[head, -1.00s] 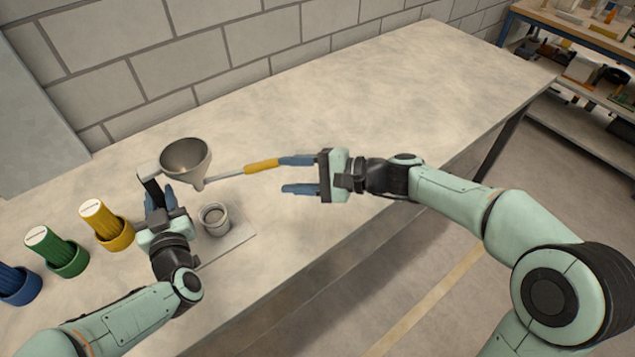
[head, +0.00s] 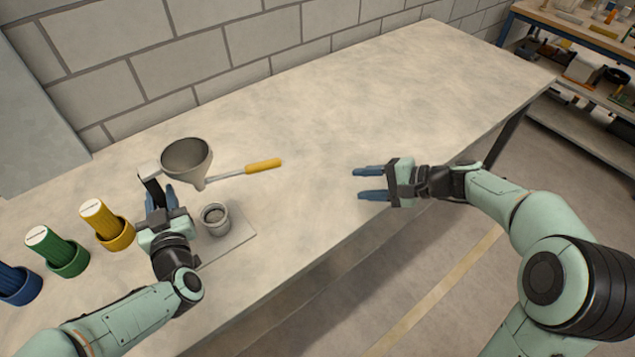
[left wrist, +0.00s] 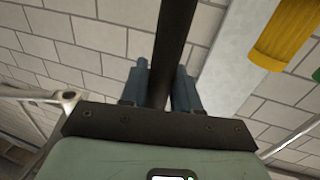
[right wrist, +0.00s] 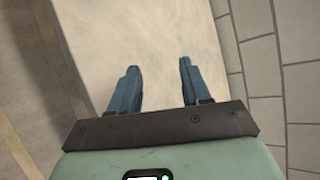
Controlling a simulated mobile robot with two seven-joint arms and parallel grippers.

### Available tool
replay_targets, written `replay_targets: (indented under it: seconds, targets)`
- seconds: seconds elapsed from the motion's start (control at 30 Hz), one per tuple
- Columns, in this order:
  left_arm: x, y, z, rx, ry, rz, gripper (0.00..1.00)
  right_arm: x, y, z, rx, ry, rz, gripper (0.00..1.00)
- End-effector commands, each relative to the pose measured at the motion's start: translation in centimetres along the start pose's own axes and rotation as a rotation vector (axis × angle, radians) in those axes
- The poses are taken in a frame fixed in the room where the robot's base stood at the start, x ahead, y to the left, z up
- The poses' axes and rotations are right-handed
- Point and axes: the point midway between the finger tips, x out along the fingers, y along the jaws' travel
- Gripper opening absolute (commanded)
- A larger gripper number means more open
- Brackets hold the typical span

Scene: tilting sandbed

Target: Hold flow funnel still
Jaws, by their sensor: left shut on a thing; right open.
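The grey metal flow funnel (head: 187,158) is above the table with its spout pointing down, and a light bracket joins it to a dark post (head: 153,188). My left gripper (head: 163,203) is shut on this dark post, which also shows between its fingers in the left wrist view (left wrist: 170,60). A thin rod with a yellow handle (head: 263,166) extends right from near the spout. A small grey cup (head: 215,218) stands on a flat plate (head: 238,238) below the spout. My right gripper (head: 370,183) is open and empty, right of the handle; its fingers show apart in the right wrist view (right wrist: 158,88).
A yellow cylinder (head: 98,216), a green one (head: 45,241) and a blue one (head: 12,280) stand in matching round holders at the table's left. A block wall (head: 190,60) runs behind. The table (head: 390,90) is clear beyond my right gripper.

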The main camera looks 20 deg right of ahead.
Motion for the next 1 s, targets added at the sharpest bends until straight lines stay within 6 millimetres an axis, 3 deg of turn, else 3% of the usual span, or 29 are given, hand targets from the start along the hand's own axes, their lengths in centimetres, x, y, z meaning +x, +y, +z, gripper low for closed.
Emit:
replay_targets:
  seconds: [0.2, 0.5, 1.0]
  targets:
    - [0.0, 0.1, -0.1, -0.001, 0.002, 0.001, 0.00, -1.5, 2.6, -3.4, -0.016, 0.078, 0.058, 0.47]
    - [0.0, 0.1, -0.1, -0.001, 0.002, 0.002, 0.00, -3.4, 5.6, -6.9, -0.036, 0.159, 0.132, 0.47]
    - [0.0, 0.1, -0.1, -0.001, 0.002, 0.002, 0.00, -4.2, 6.6, -7.9, -0.045, 0.185, 0.159, 0.47]
